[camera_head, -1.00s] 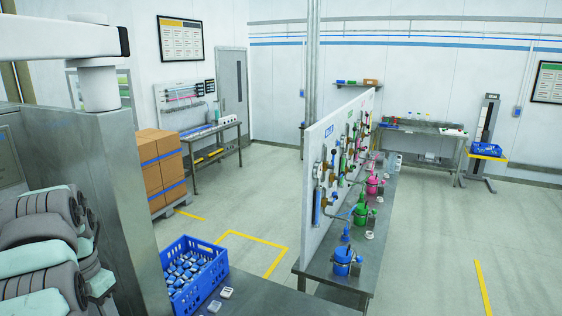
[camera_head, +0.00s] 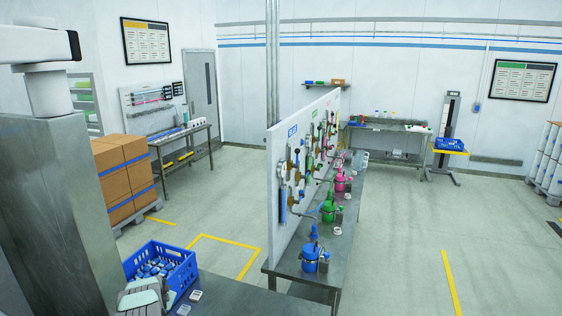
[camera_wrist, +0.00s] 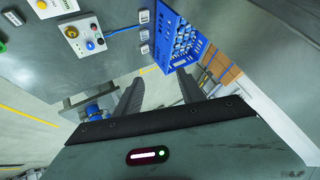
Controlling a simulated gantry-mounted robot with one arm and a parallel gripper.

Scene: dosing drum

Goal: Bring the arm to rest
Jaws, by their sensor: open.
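My gripper (camera_wrist: 160,88) shows in the wrist view with its two dark fingers spread apart. Nothing is between them. Part of my arm (camera_head: 142,297) shows at the lower left of the head view, in front of the blue crate; the fingers are not visible there. The blue crate (camera_wrist: 167,56), holding several blue and white pieces, lies beyond the fingertips at the top of the wrist view. It also stands at the near end of a metal bench in the head view (camera_head: 180,290). I cannot tell the gap between fingers and crate.
A control box with coloured buttons (camera_wrist: 84,36) is left of the crate. Stacked cartons (camera_head: 122,178) stand behind it. A white panel (camera_head: 290,180) with valves rises beside a bench with blue (camera_head: 314,258), green and pink pots.

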